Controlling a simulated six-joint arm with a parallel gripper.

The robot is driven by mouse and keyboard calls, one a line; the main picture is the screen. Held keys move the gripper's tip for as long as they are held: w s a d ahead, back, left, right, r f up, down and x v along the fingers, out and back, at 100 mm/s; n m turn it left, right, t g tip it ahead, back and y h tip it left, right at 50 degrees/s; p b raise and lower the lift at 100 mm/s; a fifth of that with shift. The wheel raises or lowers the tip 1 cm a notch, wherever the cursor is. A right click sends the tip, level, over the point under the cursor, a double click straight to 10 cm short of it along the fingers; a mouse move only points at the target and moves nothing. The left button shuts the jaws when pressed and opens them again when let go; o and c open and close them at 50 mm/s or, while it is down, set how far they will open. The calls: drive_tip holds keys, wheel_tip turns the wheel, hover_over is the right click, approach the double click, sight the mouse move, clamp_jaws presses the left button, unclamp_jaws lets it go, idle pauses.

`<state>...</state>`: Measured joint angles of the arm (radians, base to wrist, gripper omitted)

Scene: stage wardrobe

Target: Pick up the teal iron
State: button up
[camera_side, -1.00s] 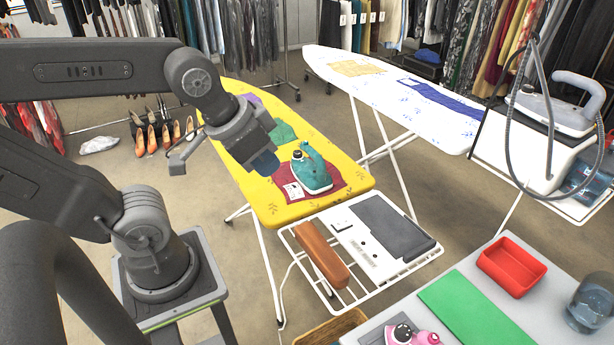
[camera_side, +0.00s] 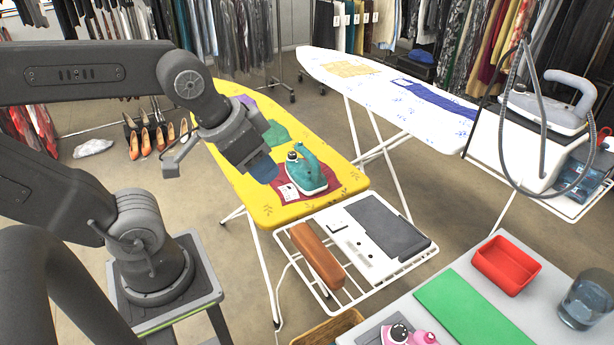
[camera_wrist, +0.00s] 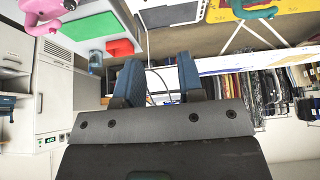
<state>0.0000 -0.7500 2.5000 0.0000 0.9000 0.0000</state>
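The teal iron (camera_side: 306,175) stands on a dark red cloth (camera_side: 333,181) near the front end of the yellow ironing board (camera_side: 262,211). In the wrist view the teal iron (camera_wrist: 258,12) shows at the top right, partly cut by the edge. My gripper (camera_side: 266,170) is just left of the iron in the side view and looks apart from it. In the wrist view my gripper (camera_wrist: 157,70) has its two blue fingers spread with nothing between them.
A wire rack (camera_side: 339,292) with a brown sleeve block (camera_side: 317,256) adjoins the board's front end. A white ironing board (camera_side: 440,127) stands behind. The side table holds a red tray (camera_side: 505,266), green mat (camera_side: 478,310) and pink iron (camera_side: 420,338). A steam station iron (camera_side: 545,112) stands right.

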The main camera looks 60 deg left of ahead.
drive_tip(key=o, duration=0.4)
drive_tip(key=n+g+y, duration=0.3)
drive_tip(key=n+y, duration=0.2)
drive_tip(key=n, duration=1.3)
hover_over(310, 153)
drive_tip(key=s+d, duration=0.2)
drive_tip(key=d, duration=0.3)
wheel_tip(310, 153, down, 10)
drive_tip(key=shift+n, duration=0.3)
drive_tip(key=x, duration=0.9)
drive_tip(key=shift+s+f, duration=0.15)
drive_tip(key=shift+s, duration=0.1)
drive_tip(key=shift+s+x, duration=0.1)
drive_tip(key=shift+x, duration=1.3)
drive_tip(key=shift+s+x, duration=0.15)
drive_tip(key=shift+x, duration=1.25)
